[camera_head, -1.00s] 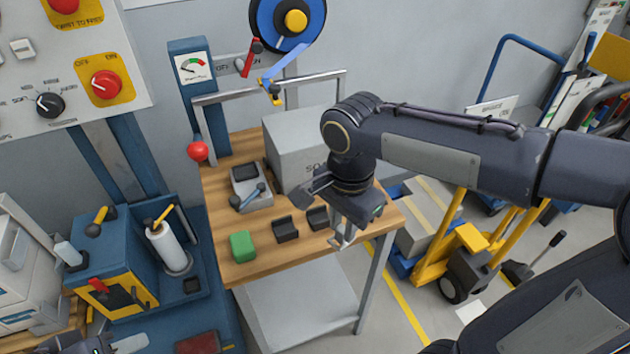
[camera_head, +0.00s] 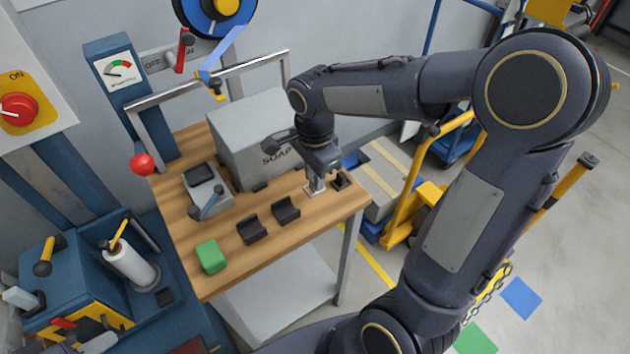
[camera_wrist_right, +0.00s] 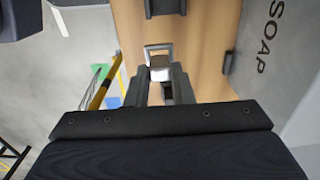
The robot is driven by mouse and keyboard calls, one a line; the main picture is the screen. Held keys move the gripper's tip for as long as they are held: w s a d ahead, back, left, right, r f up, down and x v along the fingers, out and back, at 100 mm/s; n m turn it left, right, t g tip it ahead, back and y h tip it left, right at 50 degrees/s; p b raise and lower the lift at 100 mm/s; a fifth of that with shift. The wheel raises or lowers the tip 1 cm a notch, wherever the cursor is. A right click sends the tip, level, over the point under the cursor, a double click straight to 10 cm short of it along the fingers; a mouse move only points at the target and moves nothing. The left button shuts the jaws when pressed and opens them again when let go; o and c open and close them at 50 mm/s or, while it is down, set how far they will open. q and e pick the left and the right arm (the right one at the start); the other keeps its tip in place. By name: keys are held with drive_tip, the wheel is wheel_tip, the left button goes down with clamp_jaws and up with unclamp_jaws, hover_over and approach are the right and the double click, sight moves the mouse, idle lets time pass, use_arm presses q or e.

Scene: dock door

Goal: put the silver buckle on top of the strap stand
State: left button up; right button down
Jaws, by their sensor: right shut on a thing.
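My right gripper (camera_head: 316,188) is shut on the silver buckle (camera_wrist_right: 159,62), a small metal frame with a pale block-like body. In the head view the buckle (camera_head: 315,190) is low over the right end of the wooden table; I cannot tell whether it touches the surface. A dark holder (camera_head: 341,180) is just right of it. Two more dark holders (camera_head: 251,230) (camera_head: 286,209) stand to the left. I cannot tell which thing is the strap stand. Part of what seems my left gripper (camera_head: 62,347) shows at the bottom left edge, its jaws unclear.
A grey SOAP carton (camera_head: 250,140) stands close behind the gripper. A grey device (camera_head: 204,188) and a green block (camera_head: 210,257) are on the wooden table (camera_head: 222,225). A blue reel (camera_head: 205,14) with a blue strap hangs above. A yellow cart (camera_head: 405,205) stands right of the table.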

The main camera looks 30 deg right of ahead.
drive_tip(key=shift+w+d+f, duration=0.3)
drive_tip(key=shift+w+f, duration=0.1)
drive_tip(key=shift+f, duration=0.15)
drive_tip(key=shift+w+d+f, duration=0.1)
drive_tip(key=shift+f, duration=0.85)
drive_tip(key=shift+w+d+f, duration=0.1)
drive_tip(key=shift+f, duration=0.85)
drive_tip(key=shift+f, duration=0.2)
drive_tip(key=c, duration=1.3)
unclamp_jaws()
drive_tip(key=shift+o, duration=0.2)
drive_tip(key=shift+r, duration=0.1)
